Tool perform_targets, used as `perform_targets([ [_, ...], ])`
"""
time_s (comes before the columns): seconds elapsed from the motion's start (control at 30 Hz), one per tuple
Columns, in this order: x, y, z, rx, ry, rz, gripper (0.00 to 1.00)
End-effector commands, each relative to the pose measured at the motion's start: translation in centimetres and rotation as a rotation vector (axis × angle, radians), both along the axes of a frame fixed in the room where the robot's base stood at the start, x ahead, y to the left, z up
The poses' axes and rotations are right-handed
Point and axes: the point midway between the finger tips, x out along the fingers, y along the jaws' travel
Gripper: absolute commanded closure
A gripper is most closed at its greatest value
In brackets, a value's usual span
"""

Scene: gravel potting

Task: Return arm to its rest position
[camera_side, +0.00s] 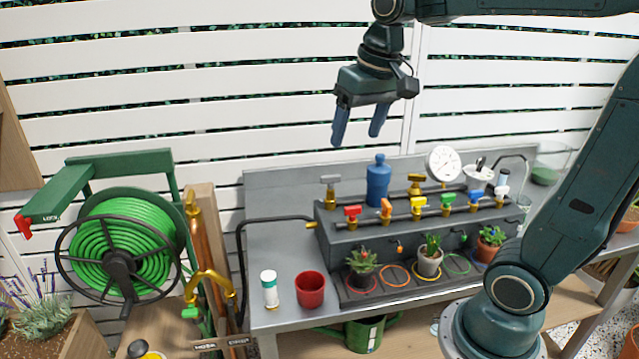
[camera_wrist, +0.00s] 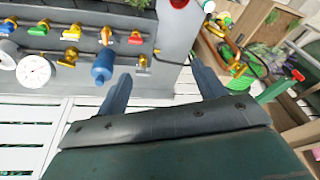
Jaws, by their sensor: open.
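My gripper (camera_side: 358,128) is open and empty, held high above the back of the grey bench (camera_side: 262,240), with its two blue fingers pointing down. In the wrist view its fingers (camera_wrist: 160,85) are spread apart with nothing between them. Below it, a grey manifold box (camera_side: 340,232) carries a row of coloured valves and a blue bottle (camera_side: 377,182). The bottle also shows in the wrist view (camera_wrist: 103,66), apart from the fingers.
A pressure gauge (camera_side: 443,163) stands at the box's back. Potted plants (camera_side: 430,258) sit on its front ledge. A red pot (camera_side: 310,290) and a white-and-green container (camera_side: 269,289) stand at the bench's front left. A green hose reel (camera_side: 120,250) is at left. The air around my gripper is clear.

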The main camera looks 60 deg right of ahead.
Motion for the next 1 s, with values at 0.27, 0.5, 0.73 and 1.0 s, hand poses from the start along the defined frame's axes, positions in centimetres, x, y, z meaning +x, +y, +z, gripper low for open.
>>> perform_targets([
  [0.27, -5.4, 3.0, -1.5, -0.037, -0.091, 0.151, 0.31],
  [0.5, -9.5, 4.7, -3.7, -0.067, -0.167, 0.271, 0.31],
  [0.73, -11.8, 5.5, -5.5, -0.086, -0.212, 0.342, 0.31],
  [1.0, -12.2, 5.7, -5.9, -0.089, -0.221, 0.358, 0.31],
])
